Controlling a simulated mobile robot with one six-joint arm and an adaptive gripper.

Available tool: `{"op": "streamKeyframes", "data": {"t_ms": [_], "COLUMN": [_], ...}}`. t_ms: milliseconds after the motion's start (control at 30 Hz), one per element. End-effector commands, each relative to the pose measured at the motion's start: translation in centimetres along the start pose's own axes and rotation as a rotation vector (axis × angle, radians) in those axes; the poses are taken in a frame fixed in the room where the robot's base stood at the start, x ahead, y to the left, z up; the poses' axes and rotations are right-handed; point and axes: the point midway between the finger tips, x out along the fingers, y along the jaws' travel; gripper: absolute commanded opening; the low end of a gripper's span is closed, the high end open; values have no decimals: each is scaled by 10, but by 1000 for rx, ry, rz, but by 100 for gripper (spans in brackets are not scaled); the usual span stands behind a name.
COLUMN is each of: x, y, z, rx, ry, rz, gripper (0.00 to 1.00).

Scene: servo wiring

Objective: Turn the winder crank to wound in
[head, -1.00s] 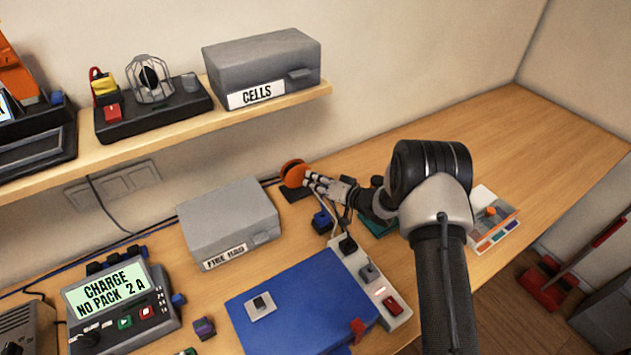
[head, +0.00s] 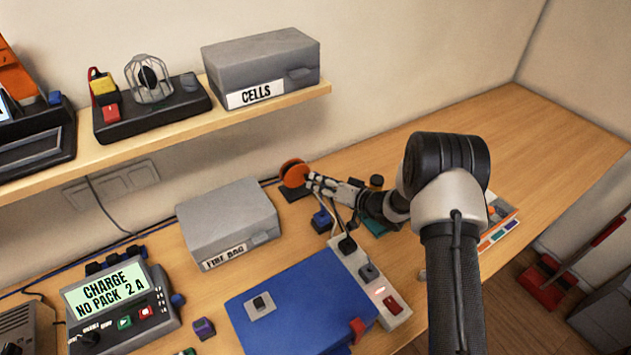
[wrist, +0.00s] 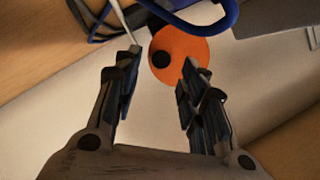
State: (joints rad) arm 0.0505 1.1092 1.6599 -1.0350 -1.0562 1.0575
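The winder is an orange disc (head: 293,172) on a dark base (head: 294,193), standing on the bench near the wall. In the wrist view the orange disc (wrist: 186,58) lies just beyond my fingertips, with a dark round knob or hub (wrist: 160,59) on its left side. My gripper (head: 312,184) is right beside the disc, on its right. In the wrist view my gripper (wrist: 162,68) has its two fingers spread apart with a gap between them and nothing visibly held. I cannot tell whether a finger touches the disc or the crank.
A grey fire bag box (head: 228,215) stands left of the winder. A blue cable (wrist: 190,20) crosses near the disc in the wrist view. The shelf (head: 215,118) overhangs the back left.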

Motion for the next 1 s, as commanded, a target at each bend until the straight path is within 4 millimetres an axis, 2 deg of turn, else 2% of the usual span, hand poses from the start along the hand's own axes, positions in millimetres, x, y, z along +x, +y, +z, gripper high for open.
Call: {"op": "streamKeyframes", "data": {"t_ms": [33,200,400,567,867,1000], "x": [-13,-49,-78,-87,-87,-88], "y": [1,1,0,0,0,-8], "z": [-2,-2,-1,0,0,1], "rx": [2,2,0,0,-1,-46], "ry": [2,3,1,1,1,11], "rz": [3,3,1,0,0,11], "gripper": [38,38,38,38,38,38]}}
